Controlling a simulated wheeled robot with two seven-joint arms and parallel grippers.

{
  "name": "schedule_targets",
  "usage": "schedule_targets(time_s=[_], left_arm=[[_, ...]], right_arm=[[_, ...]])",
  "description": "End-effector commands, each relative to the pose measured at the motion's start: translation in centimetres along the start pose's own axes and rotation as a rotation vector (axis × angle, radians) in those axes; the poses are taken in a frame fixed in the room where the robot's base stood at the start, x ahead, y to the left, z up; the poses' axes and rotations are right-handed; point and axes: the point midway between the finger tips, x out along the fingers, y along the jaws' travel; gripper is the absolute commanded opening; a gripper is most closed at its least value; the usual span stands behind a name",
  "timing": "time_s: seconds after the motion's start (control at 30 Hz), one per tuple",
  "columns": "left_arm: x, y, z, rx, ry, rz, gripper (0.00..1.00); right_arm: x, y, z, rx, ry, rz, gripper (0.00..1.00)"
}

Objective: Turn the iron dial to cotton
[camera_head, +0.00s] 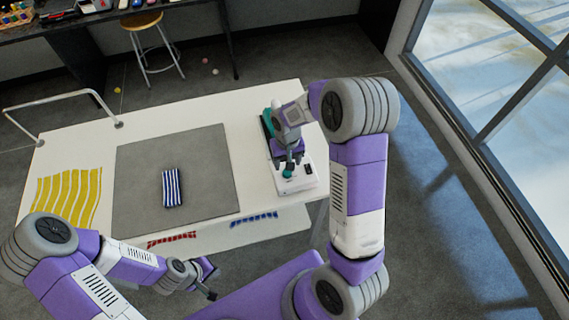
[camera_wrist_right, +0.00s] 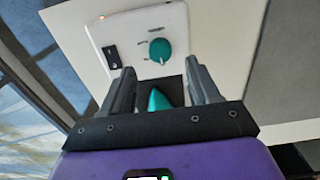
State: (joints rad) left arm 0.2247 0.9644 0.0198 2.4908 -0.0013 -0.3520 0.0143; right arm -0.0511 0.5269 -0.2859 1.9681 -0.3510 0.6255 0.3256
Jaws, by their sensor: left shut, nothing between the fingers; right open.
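The teal dial (camera_head: 287,173) sits on the front of a white iron station (camera_head: 308,180) at the table's right end. In the right wrist view the round dial (camera_wrist_right: 159,50) lies just past my fingertips, with small marks around it too small to read. My right gripper (camera_wrist_right: 160,73) is open, its fingers pointing at the dial and apart from it. A teal pointed part (camera_wrist_right: 157,100), perhaps of the iron, shows between the fingers against a dark patch. In the head view my right gripper (camera_head: 289,156) is over the station. My left gripper (camera_head: 211,282) is shut and empty before the table's front edge.
A black switch (camera_wrist_right: 112,57) and a red light (camera_wrist_right: 101,17) are beside the dial. A grey mat (camera_head: 135,185) holds a blue-striped cloth (camera_head: 172,188); a yellow-striped cloth (camera_head: 65,197) lies at left. A white rail (camera_head: 60,98) edges the table's left end. A window is at right.

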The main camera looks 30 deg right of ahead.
Motion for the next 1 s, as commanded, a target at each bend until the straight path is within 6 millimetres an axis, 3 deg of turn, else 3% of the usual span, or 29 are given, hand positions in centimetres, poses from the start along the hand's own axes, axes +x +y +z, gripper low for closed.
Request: schedule_targets(time_s=[0.1,0.3,0.67,1.0], left_arm=[[0.1,-0.1,0.0,0.000,-0.001,0.000,0.00],[0.2,-0.1,0.0,0.000,0.000,0.000,0.00],[0.2,-0.1,0.0,0.000,0.000,0.000,0.00],[0.2,-0.1,0.0,0.000,0.000,0.000,0.00]], right_arm=[[2.3,0.0,0.1,0.000,-0.005,0.001,0.61],[4.7,0.0,0.1,-0.001,-0.002,0.000,0.61],[5.2,-0.1,0.0,-0.001,0.001,-0.002,0.61],[5.2,-0.1,0.0,-0.001,0.000,-0.002,0.10]])
